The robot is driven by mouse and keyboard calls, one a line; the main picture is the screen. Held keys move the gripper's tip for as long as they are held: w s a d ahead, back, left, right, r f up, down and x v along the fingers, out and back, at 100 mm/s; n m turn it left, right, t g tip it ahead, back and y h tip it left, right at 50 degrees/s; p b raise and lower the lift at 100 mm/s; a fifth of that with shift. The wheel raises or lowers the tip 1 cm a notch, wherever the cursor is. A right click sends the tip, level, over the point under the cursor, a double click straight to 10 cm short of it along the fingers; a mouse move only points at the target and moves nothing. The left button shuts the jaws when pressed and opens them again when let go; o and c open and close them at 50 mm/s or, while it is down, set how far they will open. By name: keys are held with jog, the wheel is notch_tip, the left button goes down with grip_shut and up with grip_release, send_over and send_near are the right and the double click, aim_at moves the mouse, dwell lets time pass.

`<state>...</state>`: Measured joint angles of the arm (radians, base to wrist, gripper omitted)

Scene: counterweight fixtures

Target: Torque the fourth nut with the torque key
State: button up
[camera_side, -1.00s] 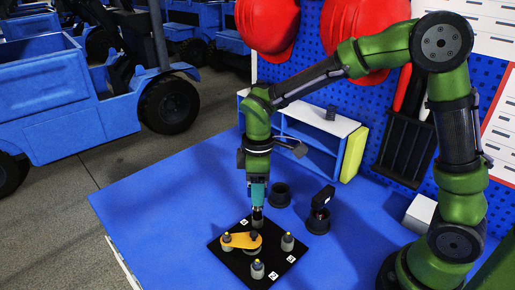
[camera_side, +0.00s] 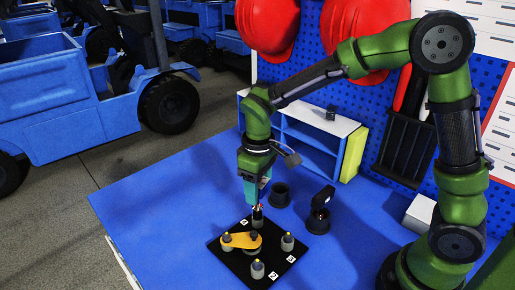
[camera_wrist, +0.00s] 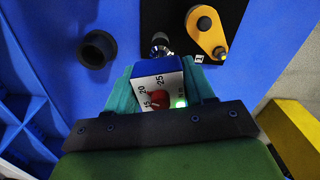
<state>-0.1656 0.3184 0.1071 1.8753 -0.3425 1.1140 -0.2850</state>
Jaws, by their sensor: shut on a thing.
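My gripper (camera_side: 256,197) points down over the back corner of the black plate (camera_side: 232,256). In the wrist view its teal fingers (camera_wrist: 161,88) are shut on the torque key (camera_wrist: 156,82), a blue and white box with a 15-20-25 scale, a red knob and a lit green light. The key's metal end (camera_wrist: 161,46) meets the nut post at the plate's back corner in the picture; that nut is hidden and the seating cannot be told. Other nut posts stand at the right (camera_side: 287,242), front (camera_side: 257,269) and left (camera_side: 226,240) corners.
A yellow arm (camera_side: 241,241) lies across the plate's left part. An empty black cup (camera_side: 280,195) stands behind the plate. Another black holder (camera_side: 318,224) with a black tool (camera_side: 323,199) stands to the right. A shelf (camera_side: 318,122) is at the back. The blue table's left side is clear.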

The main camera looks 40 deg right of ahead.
jog(key=shift+r, duration=2)
jog(key=shift+r, duration=1.5)
